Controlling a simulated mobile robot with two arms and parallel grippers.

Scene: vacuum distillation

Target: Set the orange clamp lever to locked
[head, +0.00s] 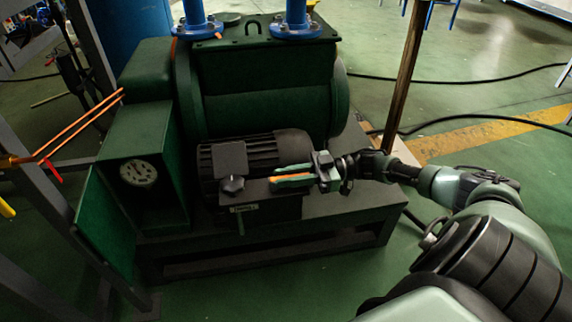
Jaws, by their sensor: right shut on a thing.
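The orange clamp lever (286,186) shows as a short orange strip at the front of the dark motor (283,146), to the right of a black knob (232,184). My right gripper (278,182) reaches in from the right, its greenish fingers shut on the lever. The fingers cover most of the lever, and its exact angle is hard to read. My left gripper is not in view.
A large green pump body (265,95) with blue pipes (296,15) stands behind the motor on a dark frame (270,245). A round gauge (138,173) and orange bars (82,124) are at left. A brown pole (403,75) stands behind my right arm. Open floor lies at right.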

